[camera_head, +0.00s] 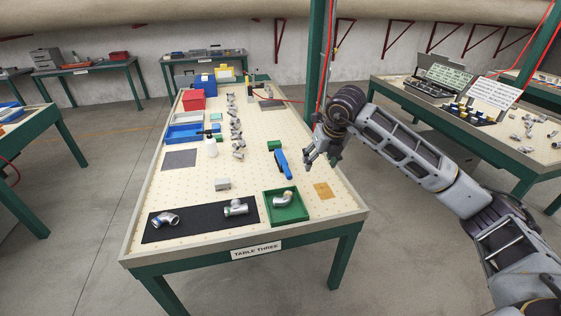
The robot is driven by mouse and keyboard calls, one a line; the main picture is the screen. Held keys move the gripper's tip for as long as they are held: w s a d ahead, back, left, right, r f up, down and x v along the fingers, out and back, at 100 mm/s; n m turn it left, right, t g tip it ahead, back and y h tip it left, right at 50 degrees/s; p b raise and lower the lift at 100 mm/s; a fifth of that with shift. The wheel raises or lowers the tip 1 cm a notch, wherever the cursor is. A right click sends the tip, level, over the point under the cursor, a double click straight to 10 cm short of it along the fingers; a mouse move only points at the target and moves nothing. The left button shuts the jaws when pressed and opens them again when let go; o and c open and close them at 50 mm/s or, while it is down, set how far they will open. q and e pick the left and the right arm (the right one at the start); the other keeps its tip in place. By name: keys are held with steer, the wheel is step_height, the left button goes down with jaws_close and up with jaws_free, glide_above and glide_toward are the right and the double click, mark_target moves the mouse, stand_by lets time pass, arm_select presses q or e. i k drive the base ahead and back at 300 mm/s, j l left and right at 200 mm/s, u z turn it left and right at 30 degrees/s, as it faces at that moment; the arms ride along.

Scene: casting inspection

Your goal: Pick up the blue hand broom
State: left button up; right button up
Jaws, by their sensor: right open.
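The blue hand broom (282,163) lies on the perforated top of table three (210,250), right of the middle. It is small in the view, and its bristles are hard to make out. My right gripper (318,158) is open and empty. It hangs over the right side of the table, to the right of the broom and apart from it in the picture. Its exact height above the table is hard to judge. My left gripper is not in view.
A green tray (268,211) with a metal elbow and a black mat (190,232) with fittings lie at the front. A row of castings (236,130) runs behind. A green post (318,60) stands beyond the gripper.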

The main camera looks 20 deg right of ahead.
mark_target(282, 164)
steer(key=i+l, duration=0.1)
steer(key=i, duration=1.25)
